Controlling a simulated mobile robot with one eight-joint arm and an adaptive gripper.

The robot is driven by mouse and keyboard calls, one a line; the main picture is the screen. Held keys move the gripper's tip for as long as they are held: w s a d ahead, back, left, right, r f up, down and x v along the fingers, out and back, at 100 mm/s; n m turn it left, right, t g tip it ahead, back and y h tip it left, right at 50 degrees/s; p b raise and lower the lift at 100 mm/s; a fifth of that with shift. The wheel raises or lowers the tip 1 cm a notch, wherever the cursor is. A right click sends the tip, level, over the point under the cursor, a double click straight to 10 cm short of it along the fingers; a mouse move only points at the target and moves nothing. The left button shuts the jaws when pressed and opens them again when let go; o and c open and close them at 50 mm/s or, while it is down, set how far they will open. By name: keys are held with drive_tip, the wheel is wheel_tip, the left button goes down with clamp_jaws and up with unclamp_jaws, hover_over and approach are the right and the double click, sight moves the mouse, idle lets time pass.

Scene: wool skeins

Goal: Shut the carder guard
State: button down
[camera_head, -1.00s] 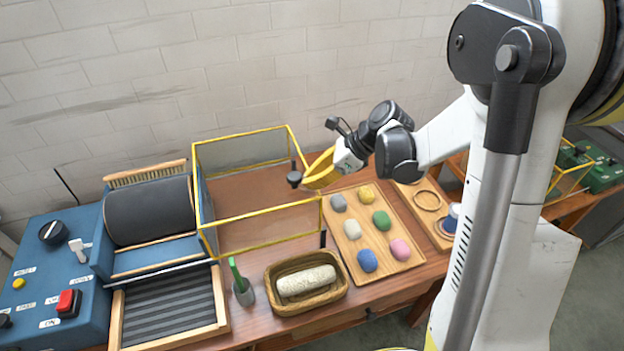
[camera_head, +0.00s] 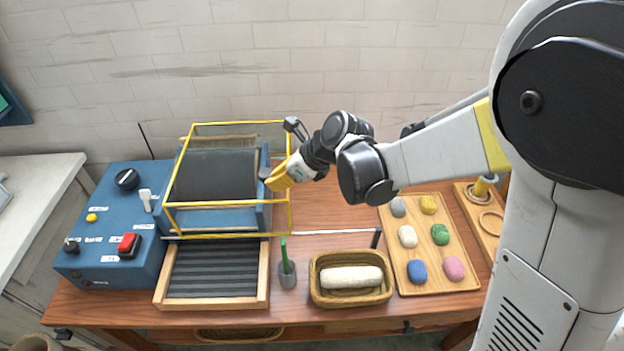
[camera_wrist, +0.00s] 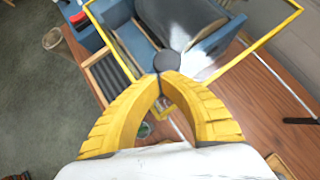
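The carder guard (camera_head: 225,203), a clear box with yellow edges, stands around and over the dark drum (camera_head: 213,172) of the blue carder. In the wrist view its yellow frame (camera_wrist: 262,38) shows across the top and right. My gripper (camera_head: 268,181) is at the guard's right side, by a dark round knob (camera_head: 263,174). In the wrist view my yellow fingers (camera_wrist: 168,76) come together on this knob (camera_wrist: 167,60). Whether the guard's left edge touches the control box (camera_head: 120,225) cannot be made out.
A thin rail (camera_head: 325,232) runs right from the carder to a dark end post (camera_head: 375,238). In front are the ribbed feed tray (camera_head: 212,272), a green-handled brush in a grey cup (camera_head: 287,272), a basket (camera_head: 350,294) with a cream roll, and a tray (camera_head: 440,279) of coloured wool balls.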

approach(239, 188)
drive_tip(key=x, duration=0.4)
drive_tip(key=shift+w+a+f, duration=0.1)
drive_tip(key=shift+a+f, duration=0.15)
